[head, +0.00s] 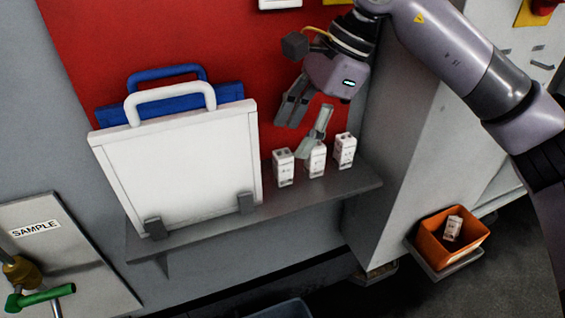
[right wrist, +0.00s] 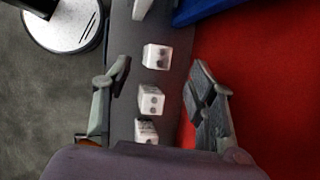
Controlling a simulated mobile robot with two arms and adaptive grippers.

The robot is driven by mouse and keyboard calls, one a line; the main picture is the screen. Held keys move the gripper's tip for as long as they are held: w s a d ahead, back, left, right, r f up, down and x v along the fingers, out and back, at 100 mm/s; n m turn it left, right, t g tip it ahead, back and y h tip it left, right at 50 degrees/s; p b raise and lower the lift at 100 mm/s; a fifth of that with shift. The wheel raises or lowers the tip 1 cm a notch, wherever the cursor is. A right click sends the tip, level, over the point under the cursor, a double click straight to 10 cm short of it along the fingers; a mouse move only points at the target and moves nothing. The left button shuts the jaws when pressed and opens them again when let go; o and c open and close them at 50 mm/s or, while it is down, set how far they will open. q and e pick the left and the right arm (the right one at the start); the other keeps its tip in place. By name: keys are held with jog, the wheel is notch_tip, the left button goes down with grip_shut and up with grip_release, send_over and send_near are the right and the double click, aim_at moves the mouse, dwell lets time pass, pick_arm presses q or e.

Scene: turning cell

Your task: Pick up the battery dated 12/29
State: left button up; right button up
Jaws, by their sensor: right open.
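Three small white box batteries stand upright in a row on a grey wall shelf (head: 210,220): the left battery (head: 283,168), the middle battery (head: 318,161) and the right battery (head: 345,151). Their printed dates are too small to read. My right gripper (head: 296,138) is open and empty, pointing down above the row. In the right wrist view, my right gripper (right wrist: 152,82) has its fingers on either side of the row, with the middle battery (right wrist: 151,100) roughly between them. The left battery (right wrist: 157,57) and right battery (right wrist: 146,130) also show there. My left gripper is not in view.
A white panel with a handle (head: 180,160) and a blue one (head: 226,92) stand on the shelf left of the batteries. A red wall (head: 110,50) is behind. An orange bin (head: 425,238) at lower right holds another white battery (head: 453,227).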

aim_at(284, 154)
jog(key=shift+s+a+f, duration=0.15)
jog(key=shift+f, duration=0.25)
jog(key=p+x, duration=0.2)
jog(key=x, duration=0.2)
jog(key=shift+a+f, duration=0.2)
jog(key=shift+f, duration=0.25)
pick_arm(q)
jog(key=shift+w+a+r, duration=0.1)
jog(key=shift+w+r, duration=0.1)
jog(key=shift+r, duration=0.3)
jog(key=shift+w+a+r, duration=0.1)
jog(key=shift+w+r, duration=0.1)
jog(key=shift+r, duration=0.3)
pick_arm(e)
jog(key=shift+c, duration=0.3)
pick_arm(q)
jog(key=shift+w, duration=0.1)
pick_arm(e)
grip_shut()
